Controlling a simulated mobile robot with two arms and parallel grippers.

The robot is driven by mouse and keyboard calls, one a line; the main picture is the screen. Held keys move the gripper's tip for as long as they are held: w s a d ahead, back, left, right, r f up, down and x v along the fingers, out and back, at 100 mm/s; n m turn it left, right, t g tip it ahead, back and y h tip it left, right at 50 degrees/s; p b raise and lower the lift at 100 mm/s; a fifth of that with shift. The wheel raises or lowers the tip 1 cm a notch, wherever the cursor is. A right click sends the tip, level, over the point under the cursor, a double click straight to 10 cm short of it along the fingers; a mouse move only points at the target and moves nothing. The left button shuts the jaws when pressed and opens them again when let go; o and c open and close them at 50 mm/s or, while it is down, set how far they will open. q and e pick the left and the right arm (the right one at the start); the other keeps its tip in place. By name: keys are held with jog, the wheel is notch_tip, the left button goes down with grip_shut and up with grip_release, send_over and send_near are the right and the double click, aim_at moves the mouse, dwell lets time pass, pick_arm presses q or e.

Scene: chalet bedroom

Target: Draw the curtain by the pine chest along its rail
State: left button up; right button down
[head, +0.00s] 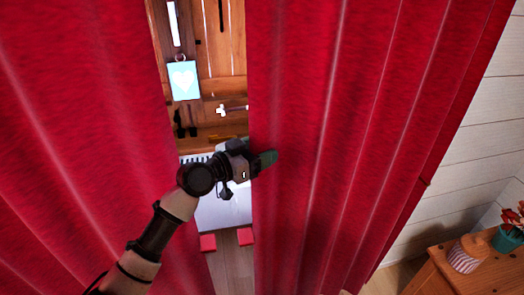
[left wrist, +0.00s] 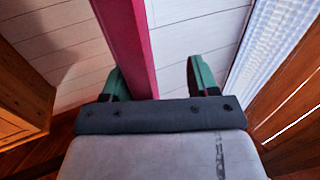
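A red curtain panel (head: 330,110) hangs in folds across the middle and right of the head view. A second red panel (head: 75,120) hangs at the left, with a gap between them. My left gripper (head: 266,160) is at the left edge of the right panel; one green finger shows in front of the cloth. In the left wrist view my gripper's two green fingers (left wrist: 155,75) stand apart. The curtain's edge (left wrist: 128,45) runs between them, nearer the left finger, with clear space before the right finger. The curtain's rail is out of view. My right gripper is not in view.
The pine chest (head: 470,272) stands at the lower right, bearing a potted red plant (head: 508,238) and a striped object (head: 464,259). White plank wall (head: 470,130) lies behind. Through the gap show a wooden wall and a blue heart picture (head: 184,80).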

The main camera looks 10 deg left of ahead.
pick_arm(q)
jog(key=shift+s+d, duration=0.1)
jog(key=b+v, duration=0.2)
jog(key=v, duration=0.9)
jog(key=shift+b, duration=0.3)
jog(key=shift+d, duration=0.1)
jog(key=p+x, duration=0.3)
jog(key=x, duration=0.6)
jog(key=shift+d, duration=0.15)
dwell(0.3)
